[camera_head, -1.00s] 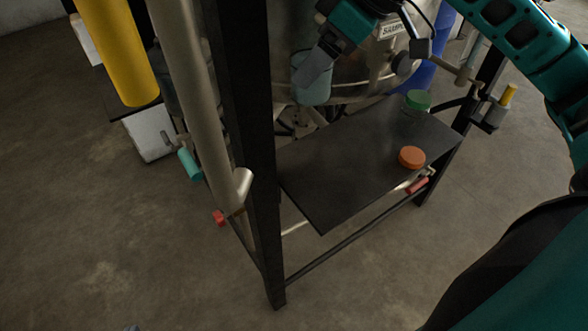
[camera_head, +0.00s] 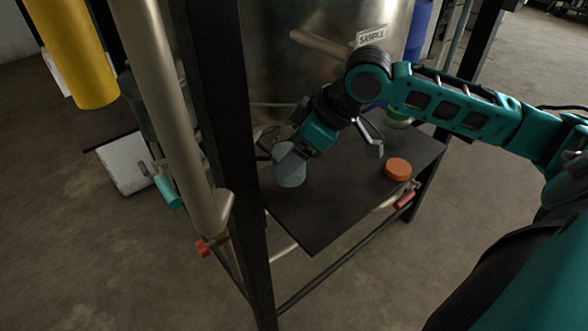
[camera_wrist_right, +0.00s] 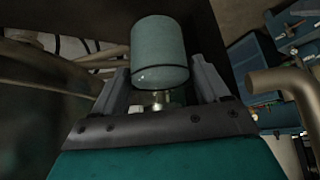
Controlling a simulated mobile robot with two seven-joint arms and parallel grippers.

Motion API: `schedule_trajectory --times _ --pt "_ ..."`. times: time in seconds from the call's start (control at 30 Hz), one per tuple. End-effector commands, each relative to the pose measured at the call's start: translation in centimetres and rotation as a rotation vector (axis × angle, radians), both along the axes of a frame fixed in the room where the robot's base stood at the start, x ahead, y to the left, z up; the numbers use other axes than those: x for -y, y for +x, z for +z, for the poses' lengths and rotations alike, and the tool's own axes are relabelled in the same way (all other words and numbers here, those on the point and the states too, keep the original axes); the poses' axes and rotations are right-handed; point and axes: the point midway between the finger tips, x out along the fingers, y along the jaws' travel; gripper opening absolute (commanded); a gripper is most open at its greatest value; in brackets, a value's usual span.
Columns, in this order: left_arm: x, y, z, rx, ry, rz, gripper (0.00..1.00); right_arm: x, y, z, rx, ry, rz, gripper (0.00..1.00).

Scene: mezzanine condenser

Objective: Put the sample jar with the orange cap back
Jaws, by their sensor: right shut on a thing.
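My right gripper (camera_head: 294,163) is shut on a pale blue-grey cylindrical jar (camera_head: 288,172), at the left back part of a dark shelf (camera_head: 330,215). The jar also shows in the right wrist view (camera_wrist_right: 160,50), between the fingers (camera_wrist_right: 160,85), with a dark band near its lower edge; no cap shows on it. I cannot tell whether it touches the shelf. My left gripper is not in view.
A green-capped jar (camera_head: 398,117) stands at the shelf's back, partly hidden by my right arm. A metal vessel (camera_head: 310,50) with a SAMPLE label rises behind. A black post (camera_head: 225,150) and a grey pipe (camera_head: 165,100) stand left. The shelf's front middle is clear.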

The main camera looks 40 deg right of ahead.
Motion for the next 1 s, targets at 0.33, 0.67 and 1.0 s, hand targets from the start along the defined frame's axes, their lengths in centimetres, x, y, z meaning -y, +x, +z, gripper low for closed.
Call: schedule_trajectory --times 0.33,0.67,1.0 --pt "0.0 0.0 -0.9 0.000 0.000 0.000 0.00 0.0 0.0 -4.2 -0.001 0.001 0.000 0.34" --pt "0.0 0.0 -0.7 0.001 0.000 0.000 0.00 0.0 0.0 -4.4 0.000 0.000 0.000 0.34" --pt "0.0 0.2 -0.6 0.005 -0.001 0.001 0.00 0.0 0.0 -4.5 -0.001 -0.001 0.000 1.00"
